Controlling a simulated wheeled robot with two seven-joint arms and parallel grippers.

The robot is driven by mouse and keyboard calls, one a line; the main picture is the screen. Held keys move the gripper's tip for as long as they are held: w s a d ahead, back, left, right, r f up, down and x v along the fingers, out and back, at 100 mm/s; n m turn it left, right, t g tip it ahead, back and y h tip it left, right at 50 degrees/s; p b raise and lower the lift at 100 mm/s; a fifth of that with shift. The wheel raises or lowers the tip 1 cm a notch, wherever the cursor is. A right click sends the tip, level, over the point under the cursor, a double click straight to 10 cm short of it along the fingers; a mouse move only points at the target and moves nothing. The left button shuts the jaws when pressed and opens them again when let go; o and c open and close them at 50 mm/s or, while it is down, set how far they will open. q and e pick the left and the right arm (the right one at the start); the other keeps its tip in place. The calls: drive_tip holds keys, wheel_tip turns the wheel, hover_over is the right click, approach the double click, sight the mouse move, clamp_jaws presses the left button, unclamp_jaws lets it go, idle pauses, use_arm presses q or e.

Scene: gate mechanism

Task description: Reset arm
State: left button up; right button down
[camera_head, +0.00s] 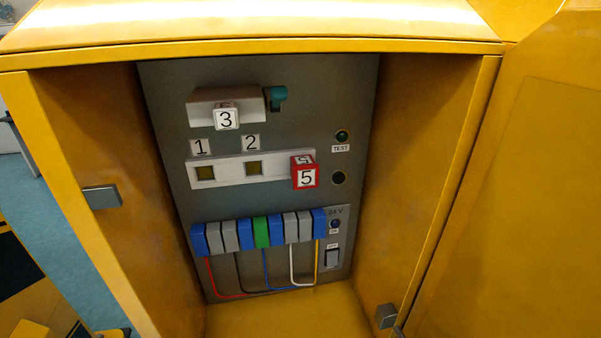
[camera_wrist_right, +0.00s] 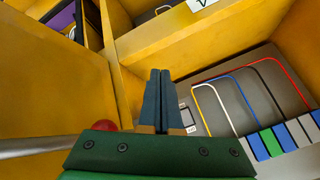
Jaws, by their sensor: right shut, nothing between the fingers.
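My right gripper (camera_wrist_right: 157,100) shows in the right wrist view with its two dark fingers pressed together and nothing between them. It points toward the yellow cabinet, near the lower part of the grey panel (camera_wrist_right: 262,75), and no contact with the panel is visible. In the head view, neither of my grippers shows. The grey panel (camera_head: 289,118) carries a white block (camera_head: 205,112) with a label 3 and a teal lever (camera_head: 277,97). Below is a white strip (camera_head: 230,169) with square slots under labels 1 and 2, and a red-edged cube marked 5 (camera_head: 305,175) at its right end.
The yellow cabinet (camera_head: 280,47) is open, with its door (camera_head: 520,200) swung out at the right. Blue, grey and green terminals (camera_head: 262,232) with coloured wires sit low on the panel. A TEST button (camera_head: 342,136) and a 24 V switch (camera_head: 332,257) are at the right.

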drive_tip(key=s+d+f+n+g+h, duration=0.1)
drive_tip(key=s+d+n+g+h, duration=0.2)
drive_tip(key=s+n, duration=0.5)
drive_tip(key=s+f+m+g+y, duration=0.1)
drive_tip(key=s+f, duration=0.1)
drive_tip(key=f, duration=0.6)
drive_tip(key=s+f+m+g, duration=0.1)
drive_tip(key=s+f, duration=0.1)
drive_tip(key=f, duration=0.6)
drive_tip(key=s+d+f+g, duration=0.1)
drive_tip(key=s+d+f, duration=0.1)
drive_tip(key=s+f, duration=0.9)
drive_tip(key=shift+s+f+g, duration=0.3)
drive_tip(key=shift+s, duration=0.3)
